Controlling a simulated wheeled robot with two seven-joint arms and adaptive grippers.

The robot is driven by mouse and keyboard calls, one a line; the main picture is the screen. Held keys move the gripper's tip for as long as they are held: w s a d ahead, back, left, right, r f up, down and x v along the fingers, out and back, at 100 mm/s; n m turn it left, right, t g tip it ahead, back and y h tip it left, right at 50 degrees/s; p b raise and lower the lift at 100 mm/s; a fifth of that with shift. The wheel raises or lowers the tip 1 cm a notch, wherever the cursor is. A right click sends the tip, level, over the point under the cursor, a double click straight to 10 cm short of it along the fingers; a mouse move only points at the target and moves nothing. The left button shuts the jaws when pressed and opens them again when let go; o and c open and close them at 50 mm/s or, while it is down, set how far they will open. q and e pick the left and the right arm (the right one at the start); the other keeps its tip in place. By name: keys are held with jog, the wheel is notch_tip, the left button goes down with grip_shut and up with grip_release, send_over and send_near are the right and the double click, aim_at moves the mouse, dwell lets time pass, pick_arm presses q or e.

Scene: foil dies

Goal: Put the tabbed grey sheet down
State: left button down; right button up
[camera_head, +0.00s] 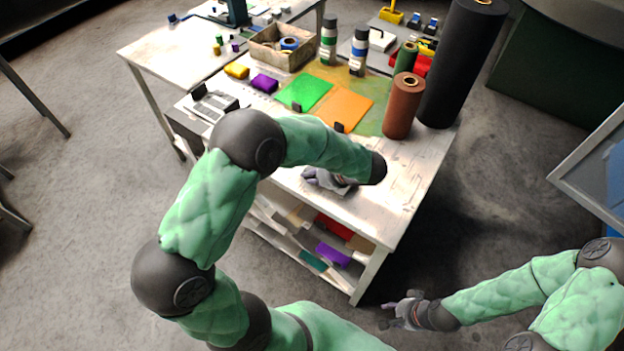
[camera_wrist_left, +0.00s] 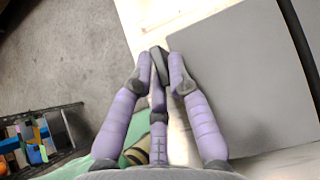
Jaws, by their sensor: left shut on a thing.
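The grey sheet (camera_wrist_left: 240,75) is a flat grey square that fills much of the right side of the left wrist view. Its dark tab (camera_wrist_left: 160,66) is at its left edge, between the fingertips of my left gripper (camera_wrist_left: 161,70), which is shut on it. In the head view my left gripper (camera_head: 322,180) is over the front part of the white worktable (camera_head: 400,190), and my arm hides most of the sheet. I cannot tell whether the sheet touches the tabletop. My right gripper (camera_head: 397,310) is empty and open, low at the front right, away from the table.
Green (camera_head: 305,91) and orange (camera_head: 345,107) sheets lie behind my left gripper. A brown roll (camera_head: 404,106) and tall black roll (camera_head: 460,65) stand at the right. A box (camera_head: 283,48) and bottles (camera_head: 328,43) stand further back. Shelves below hold coloured pieces.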

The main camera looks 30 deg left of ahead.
pick_arm(q)
jog(key=shift+f, duration=0.65)
jog(key=c, duration=1.2)
grip_release()
jog(key=shift+f, duration=0.1)
jog(key=shift+d+r, duration=0.1)
jog(key=shift+r, duration=0.25)
jog(key=p+v, duration=0.3)
jog(key=v, duration=0.8)
jog(key=shift+d+r, duration=0.2)
